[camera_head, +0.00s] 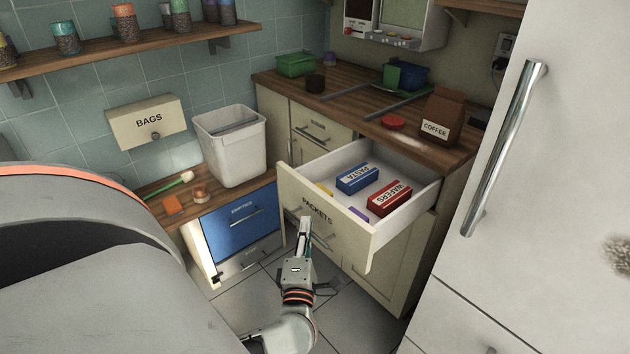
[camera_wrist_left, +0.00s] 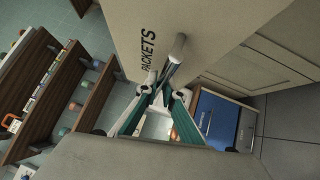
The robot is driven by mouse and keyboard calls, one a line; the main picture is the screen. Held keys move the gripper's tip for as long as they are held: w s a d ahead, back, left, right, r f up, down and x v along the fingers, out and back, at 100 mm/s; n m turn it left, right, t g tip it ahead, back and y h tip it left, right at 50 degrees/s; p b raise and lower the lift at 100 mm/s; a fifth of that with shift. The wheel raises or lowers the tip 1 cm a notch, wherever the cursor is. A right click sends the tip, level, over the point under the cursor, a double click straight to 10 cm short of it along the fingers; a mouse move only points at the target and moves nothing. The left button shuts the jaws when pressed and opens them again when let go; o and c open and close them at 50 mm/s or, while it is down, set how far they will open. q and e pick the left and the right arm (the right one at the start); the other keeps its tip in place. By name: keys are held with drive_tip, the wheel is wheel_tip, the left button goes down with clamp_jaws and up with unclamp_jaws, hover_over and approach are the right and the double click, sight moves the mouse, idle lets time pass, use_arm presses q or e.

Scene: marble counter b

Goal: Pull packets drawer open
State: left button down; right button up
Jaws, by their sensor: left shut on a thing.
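The packets drawer (camera_head: 332,229) stands pulled out from the counter, with its label PACKETS on the front. Inside it lie a blue pasta box (camera_head: 357,178), a red wafers box (camera_head: 389,198) and small yellow and purple items, partly hidden by the front panel. My left gripper (camera_head: 304,226) is at the drawer front, shut on the bar handle (camera_wrist_left: 177,55). The wrist view shows the fingers meeting around the handle, beside the drawer front (camera_wrist_left: 210,30). My right gripper is in neither view.
A blue-fronted drawer unit (camera_head: 240,226) with a white bin (camera_head: 230,145) on top stands left of the open drawer. A large pale door with a long metal handle (camera_head: 503,150) bounds the right side. Tiled floor (camera_head: 345,320) lies below the drawer.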

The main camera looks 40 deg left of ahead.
use_arm(q)
drive_tip(key=shift+s, duration=0.45)
drive_tip(key=c, duration=2.2)
unclamp_jaws()
drive_tip(key=shift+d, duration=0.1)
drive_tip(key=shift+o, duration=0.2)
drive_tip(key=v, duration=1.2)
